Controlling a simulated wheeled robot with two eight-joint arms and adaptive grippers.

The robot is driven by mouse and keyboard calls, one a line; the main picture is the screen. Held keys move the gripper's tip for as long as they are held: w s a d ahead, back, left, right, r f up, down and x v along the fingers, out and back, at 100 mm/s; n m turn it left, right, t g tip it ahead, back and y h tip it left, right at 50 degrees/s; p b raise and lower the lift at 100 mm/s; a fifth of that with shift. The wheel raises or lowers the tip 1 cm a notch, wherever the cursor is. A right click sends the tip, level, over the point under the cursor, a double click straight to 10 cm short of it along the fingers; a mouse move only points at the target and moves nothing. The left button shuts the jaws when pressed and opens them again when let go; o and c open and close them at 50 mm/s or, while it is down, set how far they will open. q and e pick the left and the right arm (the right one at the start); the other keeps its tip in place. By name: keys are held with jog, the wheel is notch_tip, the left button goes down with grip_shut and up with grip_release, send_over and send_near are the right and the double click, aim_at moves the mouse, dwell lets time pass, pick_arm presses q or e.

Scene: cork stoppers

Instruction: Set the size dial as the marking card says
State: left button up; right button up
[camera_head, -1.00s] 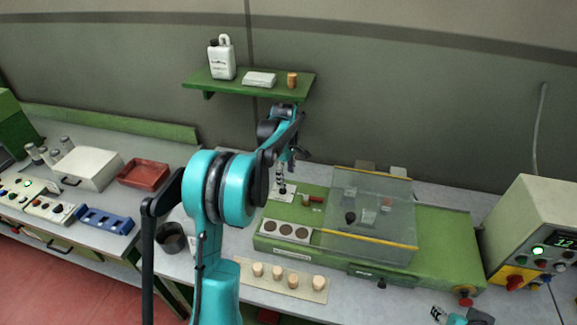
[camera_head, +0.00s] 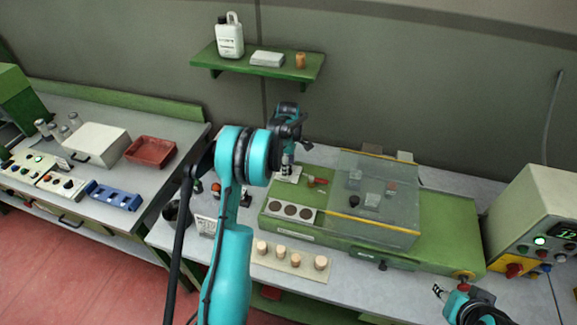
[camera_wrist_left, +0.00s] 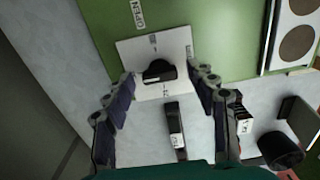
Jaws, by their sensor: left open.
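The size dial (camera_wrist_left: 158,70) is a black knob on a white plate (camera_wrist_left: 180,45) with small markings, too blurred to read. My left gripper (camera_wrist_left: 163,78) is open, with one finger on each side of the knob; I cannot tell whether they touch it. In the head view the left gripper (camera_head: 287,167) is over the white plate at the left end of the green machine, and hides the knob. A white card with print (camera_head: 205,225), likely the marking card, stands at the bench's left; its text is unreadable. My right gripper (camera_head: 440,292) is at the lower right, its jaws unclear.
A clear guard (camera_head: 378,200) covers the machine's middle. Several corks (camera_head: 295,261) stand on a pale strip in front. A dark cup (camera_head: 172,211) is at the left. A control box (camera_head: 535,230) stands at the right. A shelf (camera_head: 235,67) hangs behind.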

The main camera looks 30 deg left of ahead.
pick_arm(q)
jog(key=c, duration=1.2)
jog(key=shift+o, duration=0.2)
jog(key=m+b, duration=0.1)
jog(key=m, duration=0.3)
jog(key=shift+b, duration=0.4)
jog(key=m+b, duration=0.1)
jog(key=m, duration=0.3)
jog(key=shift+m, duration=0.3)
jog(key=m+b, duration=0.1)
jog(key=m, duration=0.3)
jog(key=shift+m, duration=0.3)
jog(key=shift+m+b, duration=0.35)
jog(key=shift+m, duration=1.95)
